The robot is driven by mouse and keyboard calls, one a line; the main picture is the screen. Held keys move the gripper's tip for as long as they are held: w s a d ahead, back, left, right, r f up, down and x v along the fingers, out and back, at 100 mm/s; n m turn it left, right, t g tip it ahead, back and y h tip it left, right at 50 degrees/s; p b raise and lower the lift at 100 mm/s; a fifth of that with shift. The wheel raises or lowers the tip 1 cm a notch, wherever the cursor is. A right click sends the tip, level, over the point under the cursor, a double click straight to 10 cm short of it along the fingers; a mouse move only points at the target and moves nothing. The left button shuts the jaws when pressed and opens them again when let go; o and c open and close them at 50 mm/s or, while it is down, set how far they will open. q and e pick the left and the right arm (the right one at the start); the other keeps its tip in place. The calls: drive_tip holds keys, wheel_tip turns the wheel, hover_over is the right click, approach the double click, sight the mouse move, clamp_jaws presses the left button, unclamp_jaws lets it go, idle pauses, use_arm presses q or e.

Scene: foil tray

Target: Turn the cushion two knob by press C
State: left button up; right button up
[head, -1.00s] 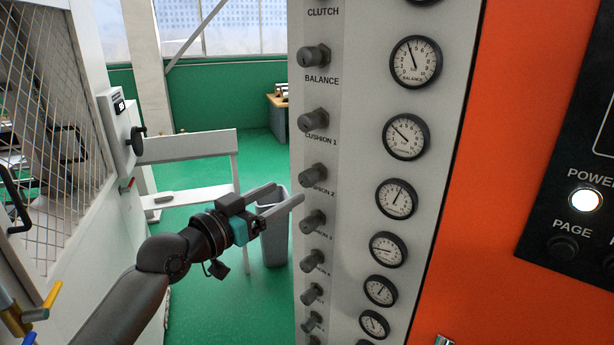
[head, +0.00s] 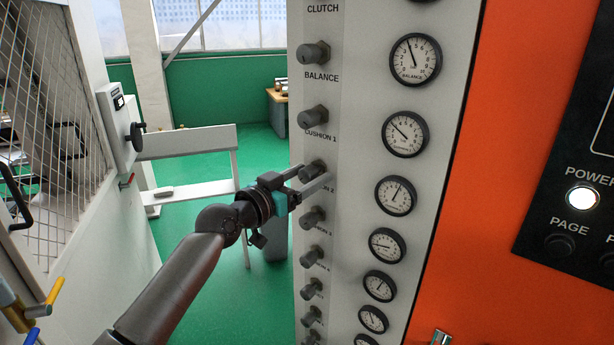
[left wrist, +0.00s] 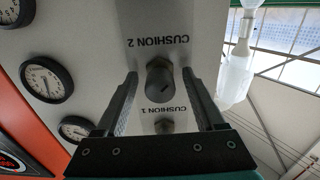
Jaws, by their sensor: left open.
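The cushion two knob (head: 311,171) is a dark grey round knob on the light grey panel of the press, just above the CUSHION 2 label. It also shows in the left wrist view (left wrist: 160,80), where the labels are upside down. My left gripper (head: 312,176) is open at this knob. In the left wrist view its fingers (left wrist: 159,77) stand on either side of the knob with gaps; how deep they reach is hard to tell. The cushion 2 gauge (head: 396,195) has its needle pointing up and slightly right. My right gripper is out of view.
Similar knobs stand close above, such as the cushion 1 knob (head: 313,117), and below (head: 312,217) in the same column. A grey bin (head: 276,240) stands behind my left gripper. A white rail (head: 185,141) is at the left; green floor lies open beyond.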

use_arm(q)
clamp_jaws()
idle(0.4)
drive_tip(key=shift+n, duration=0.4)
drive_tip(key=n+p, duration=0.1)
drive_tip(key=n, duration=0.3)
drive_tip(key=shift+n, duration=0.3)
drive_tip(key=n+p, duration=0.2)
drive_tip(key=n, duration=0.2)
drive_tip(key=shift+d+n, duration=0.1)
drive_tip(key=shift+n, duration=0.2)
drive_tip(key=n+p, duration=0.2)
drive_tip(key=n, duration=0.3)
drive_tip(key=shift+r, duration=0.15)
drive_tip(key=n+p, duration=0.2)
drive_tip(key=n, duration=0.2)
drive_tip(key=shift+s+n, duration=0.1)
drive_tip(key=shift+n, duration=0.2)
unclamp_jaws()
